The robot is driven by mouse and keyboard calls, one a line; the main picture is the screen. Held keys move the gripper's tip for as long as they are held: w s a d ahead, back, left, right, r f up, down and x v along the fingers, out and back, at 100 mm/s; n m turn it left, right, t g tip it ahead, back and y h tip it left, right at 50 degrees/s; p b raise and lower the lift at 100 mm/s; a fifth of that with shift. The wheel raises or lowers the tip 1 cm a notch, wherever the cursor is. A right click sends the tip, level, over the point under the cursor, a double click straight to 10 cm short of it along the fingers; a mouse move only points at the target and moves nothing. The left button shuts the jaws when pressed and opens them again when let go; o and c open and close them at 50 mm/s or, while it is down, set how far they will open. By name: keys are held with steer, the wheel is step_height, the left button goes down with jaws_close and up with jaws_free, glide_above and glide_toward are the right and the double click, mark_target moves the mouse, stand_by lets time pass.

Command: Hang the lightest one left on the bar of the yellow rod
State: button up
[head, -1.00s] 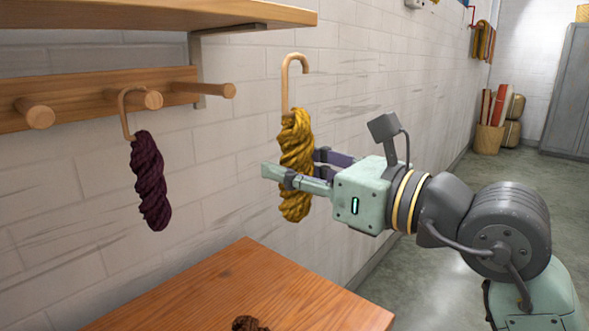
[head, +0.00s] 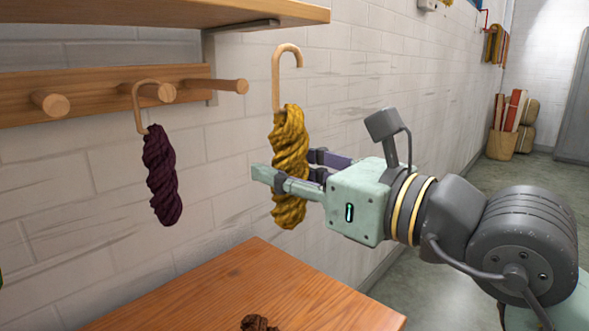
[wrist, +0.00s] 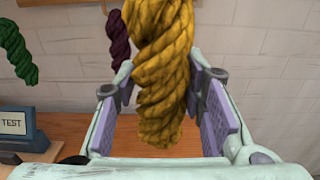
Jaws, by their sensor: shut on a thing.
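My gripper (head: 290,180) is shut on a mustard-yellow twisted skein (head: 290,135), which hangs upright from a wooden hook (head: 276,80) whose top is free. The skein also fills the middle of the wrist view (wrist: 160,70), between my finger pads. It is in the air, right of the wooden peg rail (head: 100,95). A dark purple skein (head: 162,180) hangs by its hook from the middle peg (head: 158,91). The right peg (head: 225,86) and left peg (head: 52,103) look bare. I cannot make out a rod that is clearly yellow.
A wooden shelf (head: 150,18) juts out above the pegs. A wooden table (head: 250,285) stands below, with a brown skein (head: 258,323) at the picture's bottom edge. The wrist view shows a green skein (wrist: 18,50) and a device marked TEST (wrist: 12,122) at left.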

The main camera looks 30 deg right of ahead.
stand_by(0.3)
steer(key=b+v, duration=0.2)
steer(key=v, duration=1.2)
stand_by(0.3)
steer(key=shift+f, duration=0.1)
stand_by(0.4)
